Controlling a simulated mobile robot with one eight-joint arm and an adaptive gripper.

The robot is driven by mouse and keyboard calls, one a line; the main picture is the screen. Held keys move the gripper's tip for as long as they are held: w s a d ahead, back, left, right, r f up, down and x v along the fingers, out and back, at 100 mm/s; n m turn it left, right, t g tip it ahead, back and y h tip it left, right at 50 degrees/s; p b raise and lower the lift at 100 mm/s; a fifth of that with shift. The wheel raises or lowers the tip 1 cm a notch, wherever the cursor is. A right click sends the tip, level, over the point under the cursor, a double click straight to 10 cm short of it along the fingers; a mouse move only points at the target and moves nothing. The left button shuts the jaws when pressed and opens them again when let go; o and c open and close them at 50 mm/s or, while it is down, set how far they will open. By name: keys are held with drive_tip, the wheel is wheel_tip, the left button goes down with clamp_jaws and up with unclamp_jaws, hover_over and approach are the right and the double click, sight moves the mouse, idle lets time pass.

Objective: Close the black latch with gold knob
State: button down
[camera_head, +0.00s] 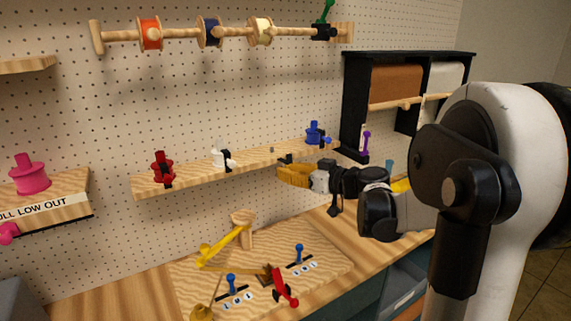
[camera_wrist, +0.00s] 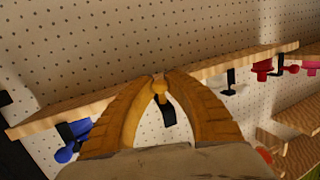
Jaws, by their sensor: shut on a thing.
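The black latch (camera_wrist: 168,113) with its gold knob (camera_wrist: 160,90) is at the front edge of the wooden shelf, in the middle of the wrist view. My gripper (camera_wrist: 159,77) has its two yellow-brown fingers closed around the gold knob. In the head view my gripper (camera_head: 280,173) is at the shelf's front, between the white and the blue latch. A small black part of the latch (camera_head: 285,159) shows just above the fingers; the knob is hidden there. I cannot tell how far the latch is turned.
The shelf (camera_head: 200,174) also bears a red latch (camera_head: 162,168), a white latch (camera_head: 222,157) and a blue latch (camera_head: 314,133). The blue one (camera_wrist: 72,138) is close to my fingers in the wrist view. A wooden board (camera_head: 200,283) with levers lies on the bench below.

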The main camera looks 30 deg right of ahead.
sight(284, 160)
drive_tip(key=r+g+p, duration=0.1)
drive_tip(key=p, duration=0.1)
drive_tip(key=r+g+p, duration=0.1)
drive_tip(key=g+p, duration=0.1)
drive_tip(key=p, duration=0.1)
drive_tip(key=shift+s+m+h+p, duration=0.2)
drive_tip(key=shift+m+h+p, duration=0.1)
drive_tip(key=shift+m+p, duration=0.1)
drive_tip(key=g+p, duration=0.2)
drive_tip(key=r+g+p, duration=0.1)
drive_tip(key=p, duration=0.1)
drive_tip(key=shift+r+m+g+h, duration=0.15)
drive_tip(key=shift+m+g+h, duration=0.15)
drive_tip(key=shift+m+g, duration=0.1)
drive_tip(key=g+p, duration=0.3)
drive_tip(key=r+g+p, duration=0.1)
drive_tip(key=shift+w+r+m, duration=0.1)
drive_tip(key=shift+w+m, duration=0.15)
drive_tip(key=shift+m, duration=0.15)
drive_tip(key=shift+w+r+m+g+h+p, duration=0.15)
drive_tip(key=shift+w+r+m+g+p, duration=0.1)
drive_tip(key=shift+g+p, duration=0.75)
drive_tip(key=shift+w+r+m+g+h+p, duration=0.2)
drive_tip(key=shift+g+p, duration=0.35)
drive_tip(key=shift+g, duration=0.75)
drive_tip(key=c, duration=1.3)
unclamp_jaws()
drive_tip(key=shift+c, duration=0.2)
